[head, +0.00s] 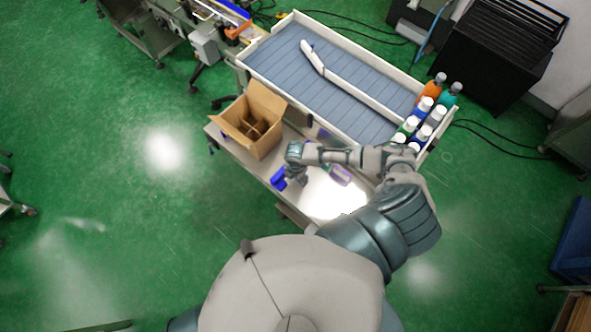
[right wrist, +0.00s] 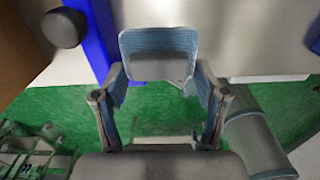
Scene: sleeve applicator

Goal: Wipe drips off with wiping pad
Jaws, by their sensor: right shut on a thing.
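My right gripper (head: 292,172) is low over the pale worktable (head: 228,147), right of an open cardboard box. In the right wrist view, the gripper (right wrist: 160,85) is shut on a grey pad with blue woven-looking faces (right wrist: 158,62), which I take as the wiping pad. The pad sits between the fingertips, near the table's edge. I cannot tell whether it touches the table. A purple item (head: 341,175), perhaps a bottle, lies on the table, partly behind my right arm. No drips can be made out. My left gripper is not in view.
The cardboard box (head: 252,120) stands left of the gripper. A blue item (head: 278,179) is close beside the gripper. A blue-floored tray conveyor (head: 322,75) runs behind, with several bottles (head: 425,112) at its right end. Bright glare covers the table's front right.

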